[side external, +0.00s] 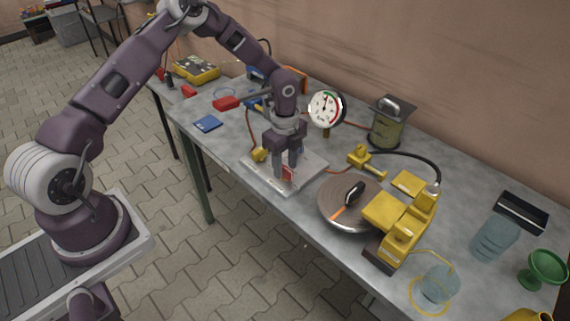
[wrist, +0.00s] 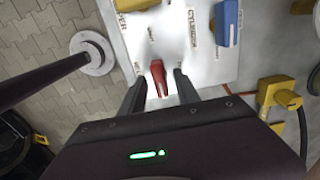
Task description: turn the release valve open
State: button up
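A pale valve panel (side external: 262,178) lies flat on the table near the front edge. It fills the upper middle of the wrist view (wrist: 195,65), with printed labels only partly legible. A red lever (wrist: 158,76) on the panel stands between my fingertips; it shows as a small red patch in the side view (side external: 288,174). A blue handle (wrist: 227,24) sits farther along the panel beside a label that seems to read CYLINDER. I cannot tell which handle is the release valve. My gripper (wrist: 160,82) is open, with a finger on each side of the red lever and visible gaps.
A round dial gauge (side external: 326,108) stands behind the panel. A disc (side external: 348,203) and a yellow caliper-like unit (side external: 398,218) lie to the right. A yellow fitting (wrist: 277,92) with a cable is beside the panel. A glass jar (side external: 440,284) and a green goblet (side external: 543,268) stand far right.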

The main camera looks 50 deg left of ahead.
grip_shut()
jog(key=shift+n, duration=0.3)
jog(key=n, duration=0.8)
jog(key=shift+n, duration=0.3)
jog(key=n, duration=0.8)
jog(key=shift+w+n, duration=0.1)
jog(key=shift+n, duration=0.4)
